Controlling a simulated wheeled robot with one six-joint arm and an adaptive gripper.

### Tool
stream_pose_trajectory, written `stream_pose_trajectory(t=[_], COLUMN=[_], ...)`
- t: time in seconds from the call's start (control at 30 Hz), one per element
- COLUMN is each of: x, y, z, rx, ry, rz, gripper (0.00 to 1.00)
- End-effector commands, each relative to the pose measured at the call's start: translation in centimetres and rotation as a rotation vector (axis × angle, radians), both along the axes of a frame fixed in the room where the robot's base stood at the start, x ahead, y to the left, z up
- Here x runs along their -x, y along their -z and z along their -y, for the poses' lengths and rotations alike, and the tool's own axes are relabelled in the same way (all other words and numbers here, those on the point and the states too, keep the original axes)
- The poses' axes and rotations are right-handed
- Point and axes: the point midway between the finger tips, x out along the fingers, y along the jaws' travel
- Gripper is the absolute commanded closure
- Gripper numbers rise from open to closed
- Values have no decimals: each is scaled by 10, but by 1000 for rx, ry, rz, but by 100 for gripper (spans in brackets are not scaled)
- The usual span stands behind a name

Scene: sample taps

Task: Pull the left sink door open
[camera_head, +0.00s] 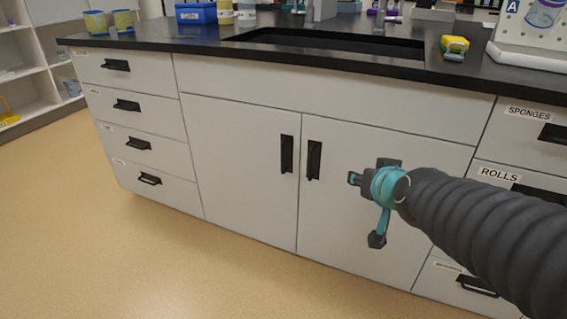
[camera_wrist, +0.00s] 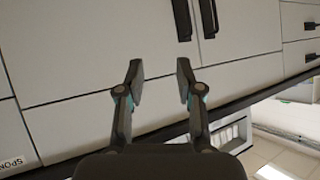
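The left sink door (camera_head: 240,150) is a flat white panel, shut, with a black vertical bar handle (camera_head: 287,154) near its right edge. The right sink door (camera_head: 345,200) beside it is also shut, with its own black handle (camera_head: 314,160). My gripper (camera_head: 366,209) is in front of the right door, to the right of both handles. The wrist view is turned upside down, so the left door (camera_wrist: 255,25) is on its right side and the left door's handle (camera_wrist: 208,18) is at the top. There my gripper (camera_wrist: 159,69) is open and empty, touching neither handle.
A black countertop (camera_head: 215,46) with a sink (camera_head: 330,42) overhangs the doors. Drawers (camera_head: 130,105) stand left, and labelled drawers (camera_head: 525,130) right. A yellow sponge item (camera_head: 455,46) lies by the sink. The floor (camera_head: 130,245) before the left door is clear.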

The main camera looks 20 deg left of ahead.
Motion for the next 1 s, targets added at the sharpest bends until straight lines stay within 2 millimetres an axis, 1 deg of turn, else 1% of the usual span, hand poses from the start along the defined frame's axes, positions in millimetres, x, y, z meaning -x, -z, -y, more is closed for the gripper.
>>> stream_pose_trajectory(t=[0.03, 0.07, 0.1, 0.23, 0.33, 0.4, 0.5, 0.6, 0.7, 0.8, 0.87, 1.0], x=[-16, -25, -36, -64, -78, -83, -84, -79, -73, -69, -69, -79], y=[12, 14, 17, 33, 51, 66, 87, 106, 119, 126, 127, 127], z=[-26, -38, -55, -107, -144, -168, -196, -216, -228, -234, -236, -237], rx=[-16, -27, -41, -69, -74, -68, -46, -20, 4, 19, 24, 27], ry=[-13, -13, -12, 14, 50, 82, 130, 173, 205, 228, 235, 241], rz=[37, 66, 102, 218, 301, 357, 432, 492, 537, 563, 573, 579], gripper=[64, 64, 64, 64, 64, 64, 64, 64, 64, 64, 64, 64])
